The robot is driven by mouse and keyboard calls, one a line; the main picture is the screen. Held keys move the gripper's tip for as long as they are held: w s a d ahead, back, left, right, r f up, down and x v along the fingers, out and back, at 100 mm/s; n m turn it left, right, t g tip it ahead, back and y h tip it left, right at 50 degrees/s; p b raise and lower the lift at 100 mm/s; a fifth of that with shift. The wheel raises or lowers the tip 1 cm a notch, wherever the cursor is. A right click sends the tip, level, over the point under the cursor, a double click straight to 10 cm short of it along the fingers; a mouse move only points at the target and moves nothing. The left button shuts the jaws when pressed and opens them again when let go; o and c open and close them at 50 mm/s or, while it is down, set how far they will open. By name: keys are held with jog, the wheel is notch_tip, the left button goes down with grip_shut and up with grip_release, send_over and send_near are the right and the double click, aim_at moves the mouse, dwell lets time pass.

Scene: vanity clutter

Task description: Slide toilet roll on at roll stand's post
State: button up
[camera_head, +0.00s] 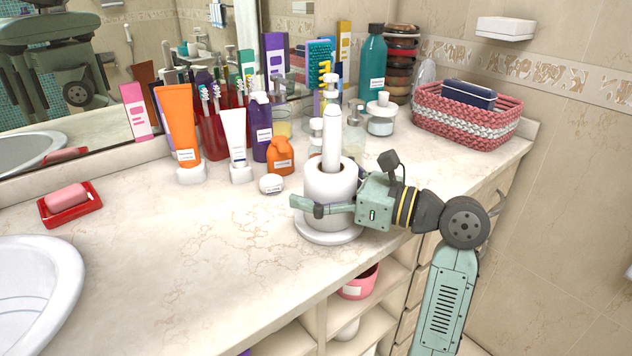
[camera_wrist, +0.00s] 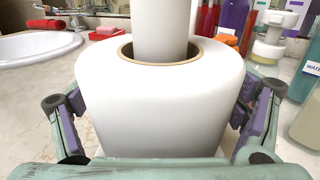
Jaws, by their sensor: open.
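The white toilet roll (camera_head: 331,184) is upright around the white post (camera_head: 332,140) of the roll stand, low down near the round base (camera_head: 328,235) on the counter. In the wrist view the roll (camera_wrist: 165,95) fills the middle, and the post (camera_wrist: 160,30) rises through its core. My gripper (camera_head: 335,205) reaches in from the right at roll height. In the wrist view its open fingers (camera_wrist: 160,115) stand on both sides of the roll, with small gaps visible beside it. The roll's lower edge and its contact with the base are partly hidden by the gripper.
Bottles, tubes and toothbrushes crowd the counter behind the roll, including an orange tube (camera_head: 177,125) and a small orange bottle (camera_head: 281,157). A woven basket (camera_head: 466,115) stands at the right. A sink (camera_head: 35,290) and red soap dish (camera_head: 70,203) are at left. The counter's left-middle is clear.

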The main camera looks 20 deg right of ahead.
aim_at(354, 193)
jog(key=v, duration=1.2)
jog(key=shift+d, duration=0.1)
dwell(0.4)
